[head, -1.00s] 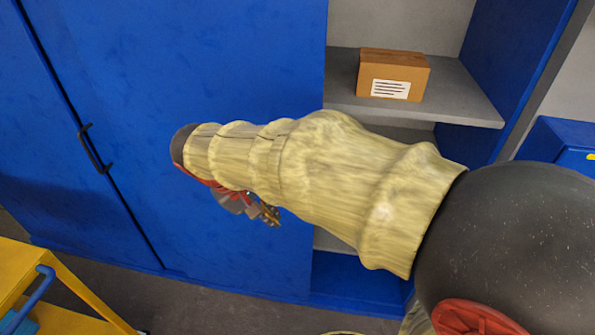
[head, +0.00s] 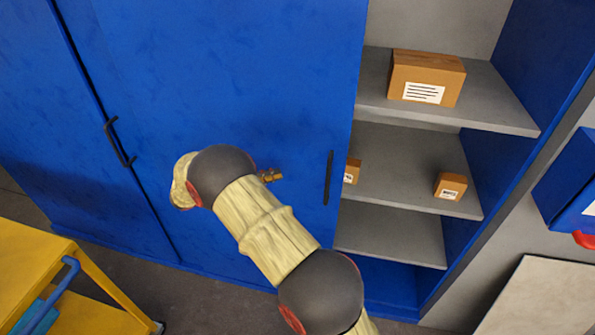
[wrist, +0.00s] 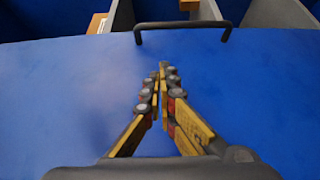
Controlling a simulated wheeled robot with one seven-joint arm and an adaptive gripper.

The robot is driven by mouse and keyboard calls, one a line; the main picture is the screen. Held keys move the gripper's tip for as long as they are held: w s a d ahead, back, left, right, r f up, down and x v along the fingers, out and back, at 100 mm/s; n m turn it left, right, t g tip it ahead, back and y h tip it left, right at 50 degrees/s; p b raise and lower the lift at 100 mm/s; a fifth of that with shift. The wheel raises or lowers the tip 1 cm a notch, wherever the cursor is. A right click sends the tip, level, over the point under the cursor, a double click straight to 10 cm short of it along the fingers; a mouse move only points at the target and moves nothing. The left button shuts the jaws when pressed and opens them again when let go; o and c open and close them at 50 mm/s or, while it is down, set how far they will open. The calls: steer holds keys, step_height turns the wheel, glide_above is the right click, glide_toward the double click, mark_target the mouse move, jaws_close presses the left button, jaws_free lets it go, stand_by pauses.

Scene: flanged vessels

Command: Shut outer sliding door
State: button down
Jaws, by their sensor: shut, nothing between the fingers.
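The outer sliding door (head: 290,80) is a large blue panel at the front of the cabinet. It stands partly open, with shelves exposed to its right. Its black bar handle (head: 328,178) is upright near the door's right edge; the handle also shows at the top of the wrist view (wrist: 183,27). My gripper (head: 272,175) is in front of the door, left of the handle and apart from it. In the wrist view my gripper's fingers (wrist: 162,75) are together, empty, and point toward the handle. My arm hides part of the door's lower middle.
Another blue door panel with a black handle (head: 119,142) is at the left. Cardboard boxes (head: 427,78) sit on the grey shelves (head: 500,98). A yellow cart (head: 95,290) stands at the lower left. A blue box (head: 570,180) is at the right edge.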

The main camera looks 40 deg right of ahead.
glide_toward(314, 170)
steer(key=s+d+r, duration=0.1)
steer(key=d+r, duration=0.1)
steer(key=s+d+r, duration=0.1)
steer(key=d+r, duration=0.1)
steer(key=shift+s+d+r+b, duration=0.1)
steer(key=shift+s+b, duration=0.25)
steer(key=s, duration=0.1)
steer(key=s+d, duration=0.1)
steer(key=s, duration=0.1)
steer(key=shift+d, duration=0.25)
steer(key=shift+s+d, duration=0.2)
steer(key=shift+s, duration=0.15)
steer(key=shift+d, duration=0.1)
